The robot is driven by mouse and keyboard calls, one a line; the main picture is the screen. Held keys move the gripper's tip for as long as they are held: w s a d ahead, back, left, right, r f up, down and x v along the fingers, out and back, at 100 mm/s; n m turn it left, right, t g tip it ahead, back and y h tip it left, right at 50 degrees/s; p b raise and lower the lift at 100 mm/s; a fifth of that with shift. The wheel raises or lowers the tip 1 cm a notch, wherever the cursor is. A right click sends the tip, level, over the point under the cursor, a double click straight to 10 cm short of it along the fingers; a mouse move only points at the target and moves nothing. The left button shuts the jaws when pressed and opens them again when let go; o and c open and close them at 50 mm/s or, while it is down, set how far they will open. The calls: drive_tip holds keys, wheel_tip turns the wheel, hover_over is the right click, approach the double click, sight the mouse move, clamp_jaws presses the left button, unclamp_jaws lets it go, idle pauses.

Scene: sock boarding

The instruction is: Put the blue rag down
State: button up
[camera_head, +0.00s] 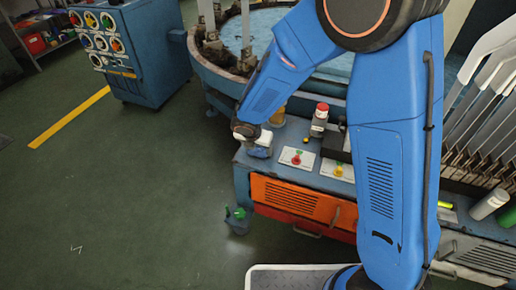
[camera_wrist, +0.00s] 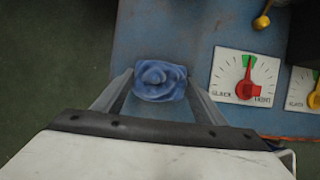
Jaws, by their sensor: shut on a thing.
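The blue rag (camera_wrist: 160,78) is a crumpled, swirled bundle between the two fingers of my gripper (camera_wrist: 160,88) in the wrist view. My gripper is shut on it. In the head view, my gripper (camera_head: 257,141) is at the left end of the worn blue bench top (camera_head: 272,172), with the rag (camera_head: 260,153) showing just below it. I cannot tell whether the rag touches the bench top.
Dial plates with a red knob (camera_head: 296,158) and a yellow knob (camera_head: 338,171) lie right of the rag. A red-capped bottle (camera_head: 319,118) stands behind them. A green-topped container (camera_head: 237,220) is on the floor by the bench. The floor at left is mostly clear.

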drive_tip(key=shift+f, duration=0.25)
